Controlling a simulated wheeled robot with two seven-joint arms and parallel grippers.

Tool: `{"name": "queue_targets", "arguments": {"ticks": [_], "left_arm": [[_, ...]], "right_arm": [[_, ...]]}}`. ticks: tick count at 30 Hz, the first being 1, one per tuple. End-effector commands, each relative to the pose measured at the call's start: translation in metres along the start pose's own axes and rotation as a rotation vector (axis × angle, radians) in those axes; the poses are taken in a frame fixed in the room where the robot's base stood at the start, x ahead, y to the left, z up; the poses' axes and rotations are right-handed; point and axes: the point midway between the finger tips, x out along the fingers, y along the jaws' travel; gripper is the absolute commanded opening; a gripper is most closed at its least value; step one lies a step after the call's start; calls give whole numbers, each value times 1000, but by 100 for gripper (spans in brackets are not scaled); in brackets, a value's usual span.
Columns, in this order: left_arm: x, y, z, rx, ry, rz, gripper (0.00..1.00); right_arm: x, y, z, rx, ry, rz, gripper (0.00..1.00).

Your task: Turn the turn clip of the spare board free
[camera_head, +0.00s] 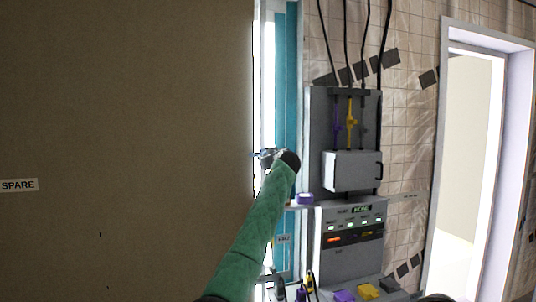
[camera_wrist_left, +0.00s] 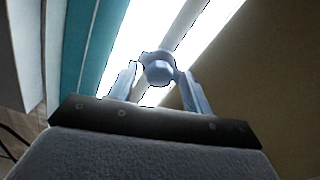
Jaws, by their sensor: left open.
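The spare board (camera_head: 130,150) is a large brown panel filling the left of the head view, with a white SPARE label (camera_head: 18,185). My left gripper (camera_head: 264,157) is at the board's right edge, at the end of my green-sleeved arm. In the left wrist view the left gripper (camera_wrist_left: 160,88) is open, one finger on each side of a rounded blue-grey piece (camera_wrist_left: 158,68), which looks like the turn clip. I cannot tell whether the fingers touch it. In the head view the clip is too small to tell from the gripper. My right gripper is not in view.
A teal strip (camera_head: 291,90) and bright gap run beside the board's edge. To the right stands a grey panel (camera_head: 318,110) with cables, a box (camera_head: 345,171) and a lit console (camera_head: 352,228). A doorway (camera_head: 470,150) is at the far right.

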Motion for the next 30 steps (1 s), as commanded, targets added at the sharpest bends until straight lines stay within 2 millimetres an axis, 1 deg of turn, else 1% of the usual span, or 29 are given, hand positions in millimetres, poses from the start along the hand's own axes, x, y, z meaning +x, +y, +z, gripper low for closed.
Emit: {"name": "queue_targets", "arguments": {"ticks": [3,11,12,14,18,19,26,30], "left_arm": [[3,0,-1,0,1,1,49],[4,0,0,-1,0,1,49],[4,0,0,-1,0,1,46],[4,0,0,-1,0,1,34],[3,0,0,-1,0,0,6],[3,0,0,-1,0,0,5],[3,0,0,14,0,0,5],[3,0,1,57,0,1,5]], "right_arm": [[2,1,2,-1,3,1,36],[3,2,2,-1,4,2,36],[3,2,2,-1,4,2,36],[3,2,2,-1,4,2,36],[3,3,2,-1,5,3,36],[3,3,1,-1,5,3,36],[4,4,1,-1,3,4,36],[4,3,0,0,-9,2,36]]}}
